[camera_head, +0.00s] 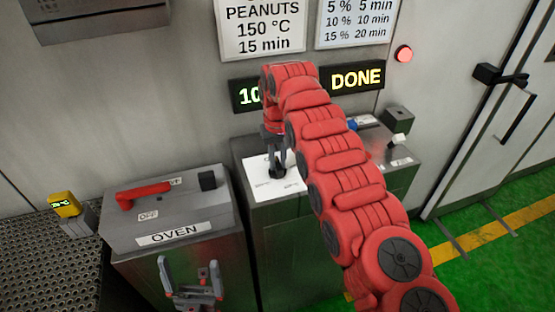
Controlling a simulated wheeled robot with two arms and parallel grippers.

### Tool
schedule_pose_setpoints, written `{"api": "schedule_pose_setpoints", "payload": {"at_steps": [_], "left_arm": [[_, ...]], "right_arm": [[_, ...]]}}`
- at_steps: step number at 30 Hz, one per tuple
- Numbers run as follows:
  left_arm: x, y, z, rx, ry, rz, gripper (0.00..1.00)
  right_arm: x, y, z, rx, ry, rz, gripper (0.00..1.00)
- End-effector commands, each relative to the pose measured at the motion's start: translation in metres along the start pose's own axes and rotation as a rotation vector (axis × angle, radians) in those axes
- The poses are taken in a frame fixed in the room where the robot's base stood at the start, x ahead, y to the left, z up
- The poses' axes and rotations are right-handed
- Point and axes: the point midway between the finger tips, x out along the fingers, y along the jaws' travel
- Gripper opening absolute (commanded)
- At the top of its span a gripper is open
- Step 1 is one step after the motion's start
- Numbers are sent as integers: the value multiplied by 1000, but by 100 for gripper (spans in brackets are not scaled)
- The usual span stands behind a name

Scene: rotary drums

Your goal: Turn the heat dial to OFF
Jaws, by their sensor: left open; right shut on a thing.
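The heat dial appears to be the small black knob (278,173) on a white plate (262,191) on top of the middle metal cabinet. My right gripper (275,158) reaches down to it from above and is shut on it. My red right arm covers part of the cabinet top. The plate's lettering is too small to read, so I cannot tell which setting the dial points to. My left gripper (189,268) is open and empty at the bottom, in front of the oven cabinet.
The oven box (205,218) at left carries a red lever (144,194) beside an OFF label. A yellow display (64,205) stands further left. Green floor (500,255) is free at right.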

Motion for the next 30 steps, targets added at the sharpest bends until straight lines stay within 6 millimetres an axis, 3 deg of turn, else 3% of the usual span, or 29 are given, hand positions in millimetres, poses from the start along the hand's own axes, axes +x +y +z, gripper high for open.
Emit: {"api": "schedule_pose_setpoints", "payload": {"at_steps": [20,21,24,25,30], "left_arm": [[2,0,0,0,0,0,100],[2,0,0,0,0,0,100],[2,0,0,0,0,0,100],[2,0,0,0,0,0,100],[2,0,0,0,0,0,100]], "right_arm": [[-3,0,-2,-58,9,1,0],[-3,0,-2,-58,9,1,30],[-2,0,-2,-58,7,1,48],[-2,0,-1,-58,6,1,52],[-1,0,-1,-57,4,0,52]]}}
